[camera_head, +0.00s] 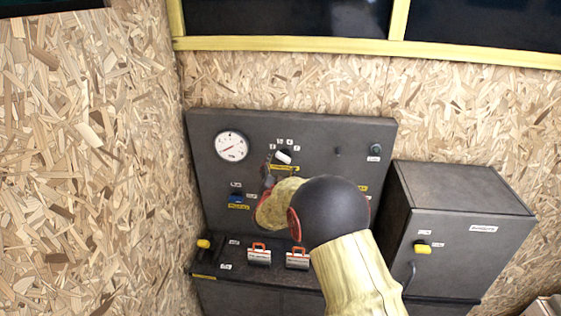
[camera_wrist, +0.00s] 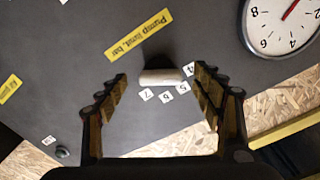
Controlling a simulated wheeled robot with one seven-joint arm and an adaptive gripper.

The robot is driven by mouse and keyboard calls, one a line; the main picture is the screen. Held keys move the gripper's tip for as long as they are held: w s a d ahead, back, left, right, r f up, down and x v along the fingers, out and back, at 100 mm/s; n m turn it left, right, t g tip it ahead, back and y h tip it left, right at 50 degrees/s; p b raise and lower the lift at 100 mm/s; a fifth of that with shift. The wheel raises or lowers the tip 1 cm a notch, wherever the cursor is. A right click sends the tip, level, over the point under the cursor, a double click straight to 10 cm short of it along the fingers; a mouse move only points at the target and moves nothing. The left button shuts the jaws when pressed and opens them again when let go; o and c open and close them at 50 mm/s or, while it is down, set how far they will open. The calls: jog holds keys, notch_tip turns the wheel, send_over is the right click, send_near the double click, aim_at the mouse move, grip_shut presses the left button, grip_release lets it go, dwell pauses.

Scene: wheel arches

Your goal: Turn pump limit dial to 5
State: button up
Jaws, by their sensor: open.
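The pump limit dial (camera_head: 283,157) is a white bar knob on the upper middle of the dark panel. In the wrist view the dial (camera_wrist: 160,77) lies between the two open fingers of my gripper (camera_wrist: 156,84), and no contact shows. Number labels (camera_wrist: 166,96) 4, 5, 6 and 7 curve around one side of it, seen turned over. The bar lies nearly level there, one end towards the 4; which end is the pointer I cannot tell. A yellow label (camera_wrist: 138,35) reads "Pump limit, bar". In the head view my gripper (camera_head: 268,177) is just below-left of the dial, partly hidden by my arm.
A round gauge (camera_head: 231,146) is left of the dial. Below are a blue switch (camera_head: 237,198) and two red-handled breakers (camera_head: 259,255) (camera_head: 298,259). A grey cabinet (camera_head: 465,222) with a yellow handle stands at the right. A chipboard wall (camera_head: 90,170) closes the left.

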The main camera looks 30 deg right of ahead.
aim_at(282, 160)
jog(key=shift+x, duration=2)
jog(key=shift+c, duration=0.2)
jog(key=c, duration=1.1)
